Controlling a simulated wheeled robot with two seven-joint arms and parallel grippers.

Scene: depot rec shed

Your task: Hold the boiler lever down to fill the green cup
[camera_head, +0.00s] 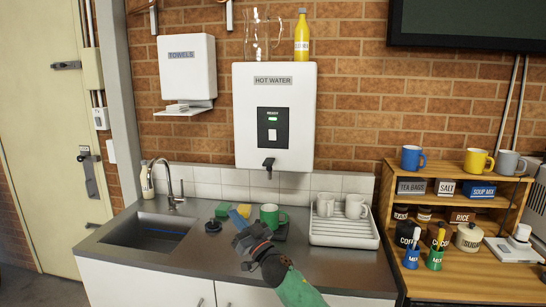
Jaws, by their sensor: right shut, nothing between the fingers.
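The white boiler (243,120), labelled HOT WATER, hangs on the brick wall. Its black panel has a lit green READY light and a white switch-like piece (272,134). A black tap (268,164) sticks out below the boiler; I cannot clearly make out the lever on it. The green cup (269,216) stands upright on a dark mat on the counter, roughly below the tap; its inside is not visible. My right gripper (240,232) is shut and empty, in front of the cup and low, well below the tap. My left gripper is out of view.
A sink (150,232) lies left. A yellow bottle (301,38) and a clear jug stand on the boiler. A wooden shelf (455,203) stands right.

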